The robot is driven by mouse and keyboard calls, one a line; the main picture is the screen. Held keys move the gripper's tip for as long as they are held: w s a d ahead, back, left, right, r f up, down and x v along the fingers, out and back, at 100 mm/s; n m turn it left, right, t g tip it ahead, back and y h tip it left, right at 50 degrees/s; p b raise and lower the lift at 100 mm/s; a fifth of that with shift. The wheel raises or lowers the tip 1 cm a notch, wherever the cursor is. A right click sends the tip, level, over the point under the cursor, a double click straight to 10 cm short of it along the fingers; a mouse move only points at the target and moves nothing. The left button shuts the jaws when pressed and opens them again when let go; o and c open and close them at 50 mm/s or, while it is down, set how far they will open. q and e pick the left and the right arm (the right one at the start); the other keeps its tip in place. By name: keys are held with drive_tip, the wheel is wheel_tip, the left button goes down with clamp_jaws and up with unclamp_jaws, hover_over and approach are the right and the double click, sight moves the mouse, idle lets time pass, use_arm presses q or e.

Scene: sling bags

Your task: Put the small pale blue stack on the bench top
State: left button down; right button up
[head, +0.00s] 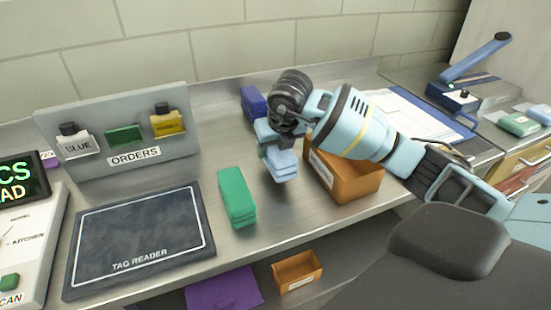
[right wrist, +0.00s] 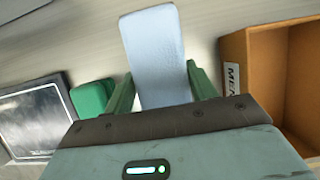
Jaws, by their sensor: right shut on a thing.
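The small pale blue stack (head: 284,172) is under my right gripper (head: 277,154) in the head view, over the bench top (head: 225,150). My right gripper is shut on it. In the right wrist view the pale blue stack (right wrist: 155,55) sticks out between the two green fingers of the gripper (right wrist: 162,88). I cannot tell whether its underside touches the bench top. My left gripper is not in view.
A green stack (head: 236,196) lies to the left and an orange-brown box (head: 345,185) stands close on the right. A dark blue stack (head: 254,103) is behind. The tag reader (head: 140,235) and orders rack (head: 120,130) are further left.

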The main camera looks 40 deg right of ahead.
drive_tip(key=shift+f, duration=1.8)
drive_tip(key=shift+f, duration=0.25)
drive_tip(key=o, duration=1.1)
drive_tip(key=shift+r, duration=0.1)
drive_tip(key=shift+r, duration=0.4)
drive_tip(key=v, duration=1.1)
drive_tip(key=shift+s+r+p, duration=0.2)
drive_tip(key=shift+r+p, duration=0.05)
drive_tip(key=shift+p, duration=0.1)
